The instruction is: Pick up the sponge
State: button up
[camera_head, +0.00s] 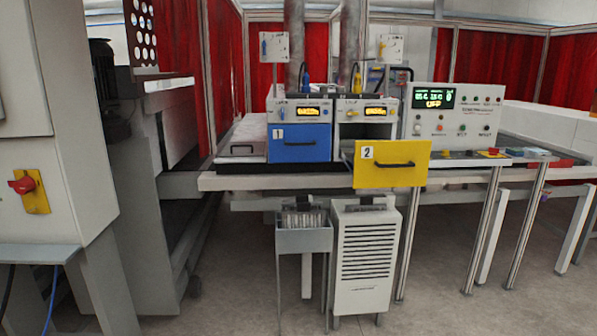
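I cannot make out a sponge for certain. A small block with a teal top (537,153) lies on the narrow ledge right of the control panel, and it is too small to tell whether it is the sponge. My gripper is not in view, so I cannot see whether it is open or holds anything.
A bench holds a shut blue drawer (300,143) marked 1, a yellow drawer (392,164) marked 2 that sticks out, and a control panel (454,112). A metal bin (303,240) and a vented white box (366,258) stand below. A grey cabinet (72,150) is at left. The front floor is clear.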

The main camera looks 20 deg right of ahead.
aim_at(514, 152)
jog(key=z, duration=1.85)
